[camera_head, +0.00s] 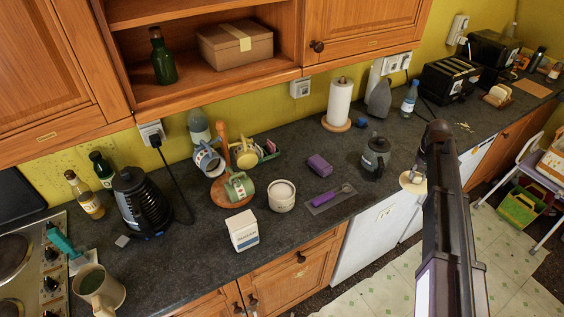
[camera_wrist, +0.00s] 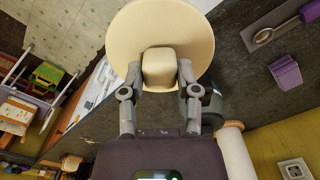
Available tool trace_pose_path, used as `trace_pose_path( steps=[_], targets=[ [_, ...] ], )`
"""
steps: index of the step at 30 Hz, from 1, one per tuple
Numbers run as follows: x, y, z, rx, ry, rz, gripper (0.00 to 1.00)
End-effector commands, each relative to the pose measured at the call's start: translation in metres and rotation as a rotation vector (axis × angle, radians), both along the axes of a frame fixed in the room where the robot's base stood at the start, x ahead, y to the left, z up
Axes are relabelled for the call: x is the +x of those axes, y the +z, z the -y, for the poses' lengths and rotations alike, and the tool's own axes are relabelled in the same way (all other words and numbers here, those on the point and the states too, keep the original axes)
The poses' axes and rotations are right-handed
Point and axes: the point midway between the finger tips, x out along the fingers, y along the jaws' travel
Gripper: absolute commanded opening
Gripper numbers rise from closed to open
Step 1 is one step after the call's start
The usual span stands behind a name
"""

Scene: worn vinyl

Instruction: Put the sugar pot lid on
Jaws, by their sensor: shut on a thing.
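The sugar pot (camera_head: 281,196) is a small cream pot standing open on the dark counter, with white contents showing at its top. The lid (camera_head: 410,185) is a round cream disc with a blocky knob; it fills the top of the wrist view (camera_wrist: 185,22). My gripper (camera_wrist: 159,72) is shut on the lid's knob, one finger on each side. In the head view my arm hides most of the gripper. It holds the lid near the counter's front edge, to the right of the pot and apart from it.
Between pot and lid lie a grey mat with a spoon (camera_head: 330,198), a purple block (camera_head: 319,165) and a dark glass press (camera_head: 375,157). A white carton (camera_head: 242,231) stands in front of the pot. A mug tree (camera_head: 223,170) stands left of it.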

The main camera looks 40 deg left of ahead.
Motion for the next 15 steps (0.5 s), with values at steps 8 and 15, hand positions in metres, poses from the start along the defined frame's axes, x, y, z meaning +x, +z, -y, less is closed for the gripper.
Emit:
trace_pose_path(
  steps=[8,15],
  targets=[
    [-0.002,0.000,-0.006,0.000,0.009,0.000,0.00],
    [-0.004,0.000,-0.012,0.000,0.016,0.000,0.00]
  ],
)
